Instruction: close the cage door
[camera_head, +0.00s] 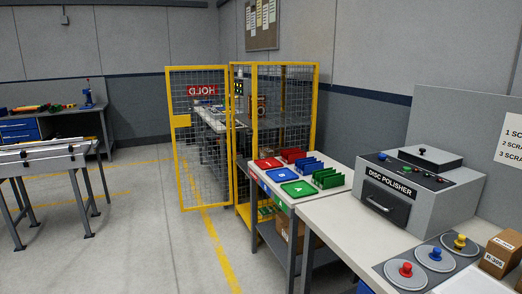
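The cage (318,95) is a yellow-framed wire mesh enclosure with shelves, standing against the back wall. Its door (168,90) is a yellow-framed mesh panel that stands swung open to the left of the cage. The door has a yellow plate (181,121) on its left edge, and a red sign reading HOLD in mirrored letters shows at its upper part. The cage's lower front is partly hidden by a workbench. Neither of my grippers is in view.
A bench with red, blue and green trays (297,189) stands in front of the cage. A grey disc polisher (420,185) and colored knobbed discs (435,257) sit on the right bench. A roller table (50,155) stands at left. The floor (150,235) between is clear.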

